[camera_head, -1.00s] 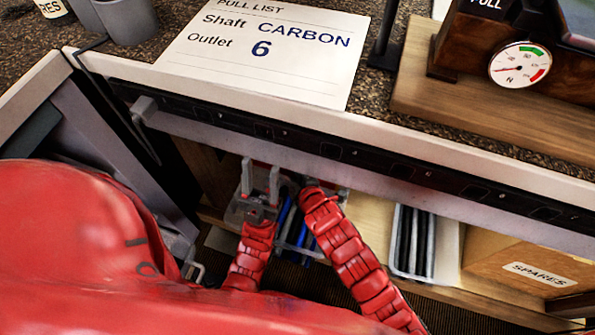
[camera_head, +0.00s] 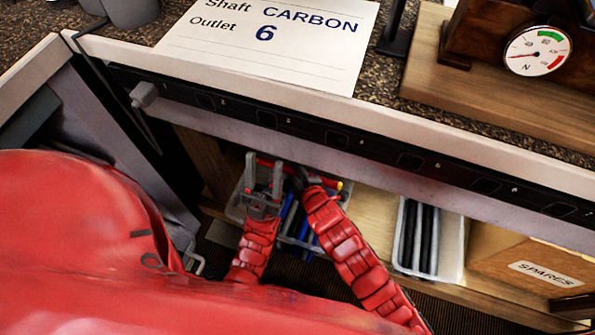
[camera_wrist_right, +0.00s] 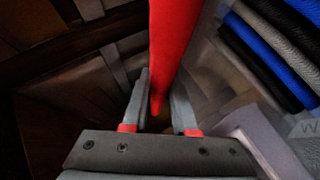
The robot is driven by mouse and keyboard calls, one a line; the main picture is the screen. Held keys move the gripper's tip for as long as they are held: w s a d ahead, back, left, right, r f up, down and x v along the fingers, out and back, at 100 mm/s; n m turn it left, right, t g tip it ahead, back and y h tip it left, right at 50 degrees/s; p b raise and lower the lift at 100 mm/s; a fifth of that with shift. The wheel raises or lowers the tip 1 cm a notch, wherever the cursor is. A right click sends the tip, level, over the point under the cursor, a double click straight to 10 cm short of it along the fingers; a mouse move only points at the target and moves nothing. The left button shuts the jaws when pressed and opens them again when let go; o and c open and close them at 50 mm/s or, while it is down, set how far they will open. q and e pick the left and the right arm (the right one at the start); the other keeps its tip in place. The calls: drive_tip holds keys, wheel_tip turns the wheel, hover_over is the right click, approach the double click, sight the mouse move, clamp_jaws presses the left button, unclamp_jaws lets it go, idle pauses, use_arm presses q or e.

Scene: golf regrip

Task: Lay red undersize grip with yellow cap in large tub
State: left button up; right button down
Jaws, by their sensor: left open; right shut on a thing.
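The red grip (camera_head: 327,183) lies across the back of the left tub, with its yellow cap (camera_head: 340,185) showing at the right end. My right gripper (camera_wrist_right: 157,108) is shut on the red grip (camera_wrist_right: 172,45) in the right wrist view. In the head view its jaws are mostly hidden behind its red arm. My left gripper (camera_head: 263,178) is open, its fingers pointing up near the left part of the grip. The left tub (camera_head: 234,212) is pale and holds blue and grey grips. I cannot tell whether it is the large tub.
A white tub (camera_head: 452,245) with black and grey grips stands to the right on the wooden shelf (camera_head: 375,210). A box marked SPARES (camera_head: 520,265) is farther right. The counter edge (camera_head: 300,110) and a rail overhang the shelf. A pull list (camera_head: 300,60) lies above.

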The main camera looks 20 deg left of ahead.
idle(0.3)
drive_tip(key=c, duration=0.6)
unclamp_jaws()
drive_tip(key=p+v, duration=0.4)
drive_tip(key=v, duration=1.3)
drive_tip(key=shift+s+d+p, duration=0.2)
drive_tip(key=shift+p, duration=0.2)
drive_tip(key=shift+f, duration=0.1)
